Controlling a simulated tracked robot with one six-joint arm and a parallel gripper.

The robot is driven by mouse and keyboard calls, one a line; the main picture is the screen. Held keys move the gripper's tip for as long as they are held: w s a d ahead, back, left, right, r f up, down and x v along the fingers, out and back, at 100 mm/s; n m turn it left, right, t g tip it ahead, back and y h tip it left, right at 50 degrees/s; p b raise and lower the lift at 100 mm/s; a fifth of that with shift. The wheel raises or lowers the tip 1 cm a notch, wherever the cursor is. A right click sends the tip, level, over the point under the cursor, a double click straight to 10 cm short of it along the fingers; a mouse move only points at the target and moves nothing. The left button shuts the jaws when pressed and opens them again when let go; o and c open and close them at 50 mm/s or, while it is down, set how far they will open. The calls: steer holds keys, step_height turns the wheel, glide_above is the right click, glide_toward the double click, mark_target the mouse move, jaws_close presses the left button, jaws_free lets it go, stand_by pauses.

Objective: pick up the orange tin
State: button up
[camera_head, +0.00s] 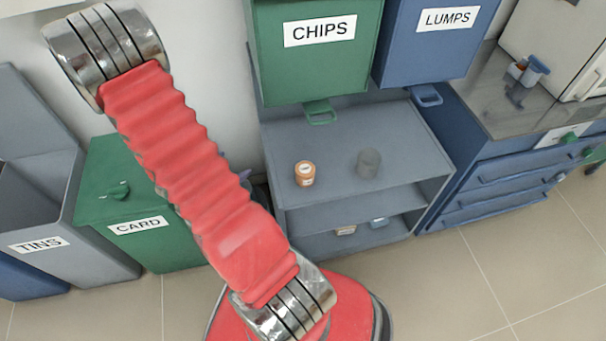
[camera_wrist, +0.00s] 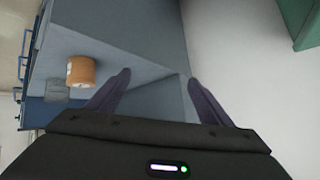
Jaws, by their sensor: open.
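The orange tin (camera_head: 305,174) stands upright on the top of the grey shelf unit, with a pale label on its side. In the wrist view the orange tin (camera_wrist: 81,71) shows at the left, beyond my left fingertip and outside the space between the fingers. My gripper (camera_wrist: 158,85) is open, with two dark fingers spread and nothing between them.
A dark grey cylinder (camera_head: 369,162) stands right of the tin on the same grey shelf (camera_head: 335,150). The green CHIPS bin (camera_head: 313,70) and blue LUMPS bin (camera_head: 432,60) hang above the shelf's back. A green CARD bin (camera_head: 110,190) stands left.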

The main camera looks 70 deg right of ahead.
steer(key=s+d+f+m+g, duration=0.1)
steer(key=s+d+f+g, duration=0.15)
steer(key=s, duration=0.45)
steer(key=m+g+h, duration=0.1)
steer(key=m+g, duration=0.1)
steer(key=g, duration=0.2)
glide_toward(297, 175)
steer(key=x, duration=0.3)
steer(key=shift+s+d+f, duration=0.15)
steer(key=shift+f, duration=0.05)
steer(key=shift+x, duration=4.3)
steer(key=shift+d+r, duration=0.1)
steer(key=shift+x, duration=2.55)
steer(key=shift+s+r, duration=0.1)
steer(key=shift+r, duration=0.05)
steer(key=shift+c, duration=0.5)
